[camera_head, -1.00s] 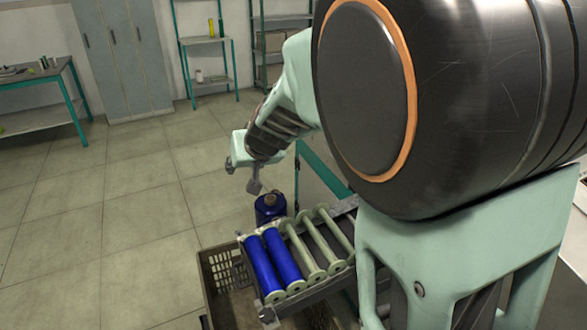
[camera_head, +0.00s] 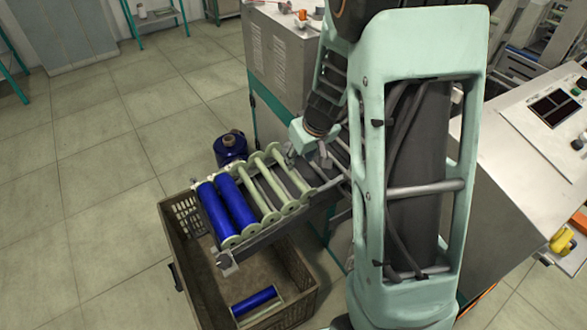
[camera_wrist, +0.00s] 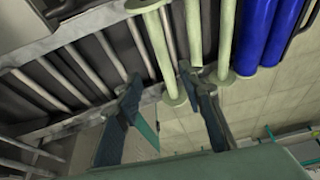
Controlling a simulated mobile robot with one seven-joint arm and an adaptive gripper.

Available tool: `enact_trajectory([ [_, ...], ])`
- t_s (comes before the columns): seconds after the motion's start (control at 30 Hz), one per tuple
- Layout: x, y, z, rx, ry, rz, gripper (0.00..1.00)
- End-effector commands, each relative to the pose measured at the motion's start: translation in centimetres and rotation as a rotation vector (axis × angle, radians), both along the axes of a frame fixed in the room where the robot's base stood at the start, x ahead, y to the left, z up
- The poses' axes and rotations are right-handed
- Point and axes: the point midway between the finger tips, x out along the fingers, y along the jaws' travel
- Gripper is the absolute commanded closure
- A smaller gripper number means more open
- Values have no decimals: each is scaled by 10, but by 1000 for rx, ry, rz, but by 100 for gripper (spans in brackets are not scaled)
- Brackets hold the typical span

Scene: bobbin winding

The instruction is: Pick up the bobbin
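On the sloped roller rack (camera_head: 275,232) lie two blue-wound bobbins (camera_head: 236,203) at the left. Bare pale-green bobbins (camera_head: 278,183) lie to their right. Another blue-wound bobbin (camera_head: 254,299) lies in the crate. My gripper (camera_head: 308,157) is at the right of the bare bobbins, low over the rack, partly hidden by my arm. In the wrist view its two fingers (camera_wrist: 160,82) are apart and open, with nothing held. The end of the nearest bare bobbin (camera_wrist: 160,48) shows between the fingertips. The blue-wound bobbins (camera_wrist: 257,32) are off to the right there.
A brown plastic crate (camera_head: 190,273) stands on the floor under the rack's left end. A dark blue canister (camera_head: 230,150) stands behind the rack. A grey machine cabinet (camera_head: 285,55) is behind, and a control console (camera_head: 545,115) is at right. The floor at left is free.

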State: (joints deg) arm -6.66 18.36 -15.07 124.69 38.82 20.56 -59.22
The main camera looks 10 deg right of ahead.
Motion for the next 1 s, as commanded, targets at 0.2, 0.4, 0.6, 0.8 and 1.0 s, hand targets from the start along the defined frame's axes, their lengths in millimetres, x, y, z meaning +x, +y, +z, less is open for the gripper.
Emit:
enact_trajectory([
  [0.2, 12, 3, -32, 0, 2, -1, 64],
  [0.4, 17, 6, -44, -1, 0, -1, 64],
  [0.6, 28, 12, -70, -1, 1, -1, 64],
  [0.8, 34, 14, -83, 0, -1, -1, 64],
  [1.0, 34, 14, -83, 0, -1, -1, 64],
])
